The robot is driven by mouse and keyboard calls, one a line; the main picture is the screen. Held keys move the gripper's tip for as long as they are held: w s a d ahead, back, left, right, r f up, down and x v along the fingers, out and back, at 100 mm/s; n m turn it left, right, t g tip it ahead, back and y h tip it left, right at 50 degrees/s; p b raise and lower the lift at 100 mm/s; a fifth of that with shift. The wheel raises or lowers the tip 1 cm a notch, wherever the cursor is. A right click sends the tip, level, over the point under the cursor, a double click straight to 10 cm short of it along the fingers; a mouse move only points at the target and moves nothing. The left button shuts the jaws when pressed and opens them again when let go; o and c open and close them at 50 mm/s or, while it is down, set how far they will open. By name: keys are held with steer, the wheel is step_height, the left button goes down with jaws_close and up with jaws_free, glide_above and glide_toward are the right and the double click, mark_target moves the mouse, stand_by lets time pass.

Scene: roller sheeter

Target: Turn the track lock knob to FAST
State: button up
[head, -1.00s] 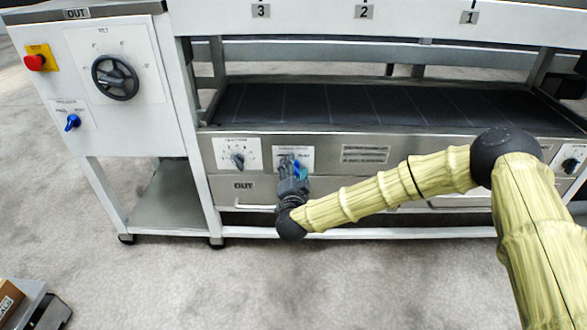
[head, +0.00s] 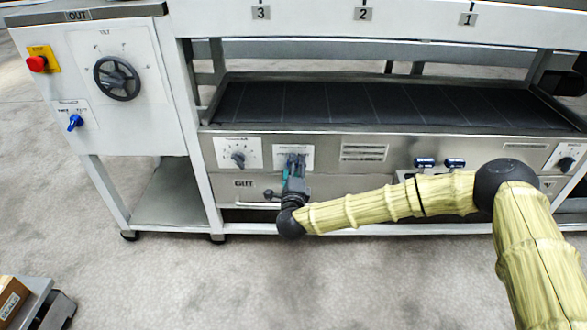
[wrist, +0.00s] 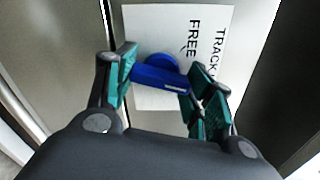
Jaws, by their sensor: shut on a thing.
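The track lock knob (wrist: 160,75) is blue and sits on a white label plate (wrist: 150,22) reading "TRACK" and "FREE" in the wrist view. Its bar lies across the picture, slightly tilted, between the green finger pads of my gripper (wrist: 165,88). My gripper is shut on the bar. The rest of the label, including any FAST mark, is hidden or out of frame. In the head view my gripper (head: 294,165) is at the plate (head: 279,154) on the lower front panel and hides most of the knob.
A dark dial (head: 238,159) on its own white plate is close to the left of my gripper. A light handle bar (head: 258,205) lies below. Open floor lies in front.

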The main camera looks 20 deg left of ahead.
steer(key=m, duration=0.5)
steer(key=shift+f+b, duration=0.15)
steer(key=shift+b, duration=0.2)
steer(key=shift+m, duration=0.4)
steer(key=o, duration=1)
steer(key=shift+o, duration=0.2)
steer(key=shift+s, duration=0.1)
steer(key=v, duration=1.2)
